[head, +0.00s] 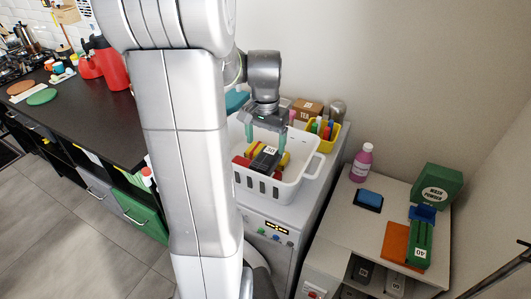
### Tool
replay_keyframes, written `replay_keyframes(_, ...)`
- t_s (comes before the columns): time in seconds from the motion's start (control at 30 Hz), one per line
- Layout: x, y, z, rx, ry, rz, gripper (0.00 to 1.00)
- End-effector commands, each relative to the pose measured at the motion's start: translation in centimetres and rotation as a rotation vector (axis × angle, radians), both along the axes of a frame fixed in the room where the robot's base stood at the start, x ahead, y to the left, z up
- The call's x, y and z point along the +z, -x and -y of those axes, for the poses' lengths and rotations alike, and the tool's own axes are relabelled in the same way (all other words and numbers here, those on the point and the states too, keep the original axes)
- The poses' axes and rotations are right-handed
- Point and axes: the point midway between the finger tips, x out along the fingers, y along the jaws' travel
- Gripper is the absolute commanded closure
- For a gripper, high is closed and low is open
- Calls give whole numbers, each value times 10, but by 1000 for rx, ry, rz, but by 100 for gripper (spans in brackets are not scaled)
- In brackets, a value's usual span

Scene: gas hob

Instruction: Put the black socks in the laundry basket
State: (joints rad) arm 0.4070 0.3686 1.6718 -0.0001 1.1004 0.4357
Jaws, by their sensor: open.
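A white laundry basket (309,188) with slotted sides stands on top of a white machine. In it lie a black folded bundle (262,161) with a white number label, which looks like the black socks, and red (242,161) and yellow (284,158) pieces. The black bundle lies on top of the coloured pieces. My gripper (265,142) is over the basket, pointing down, its two greenish fingers apart just above the black bundle. I see nothing held between them. The far inside of the basket is partly hidden by my gripper.
Behind the basket are a yellow bin (329,133) of bottles and a brown box (307,109). At the right, a low table (349,221) bears a pink bottle (362,162) and green boxes (437,185); dark labelled items (362,270) lie below. A black counter (95,122) stands left.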

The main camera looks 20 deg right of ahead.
Motion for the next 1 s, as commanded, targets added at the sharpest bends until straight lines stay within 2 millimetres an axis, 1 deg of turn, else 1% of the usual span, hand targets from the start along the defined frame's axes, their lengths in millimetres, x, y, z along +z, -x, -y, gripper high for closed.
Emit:
replay_keyframes(0.03, 12, -1, 0, 0, 2, 5, 22)
replay_keyframes(0.1, 25, -1, 0, 0, 2, 4, 22)
replay_keyframes(0.2, 40, -1, 0, 0, 1, 2, 22)
replay_keyframes(0.33, 51, 0, 0, 0, 0, 0, 22)
replay_keyframes(0.5, 56, 0, 0, 0, 0, 0, 22)
replay_keyframes(0.97, 55, 0, 0, 0, -1, -1, 22)
replay_keyframes(1.0, 55, 0, 0, 0, -1, -1, 28)
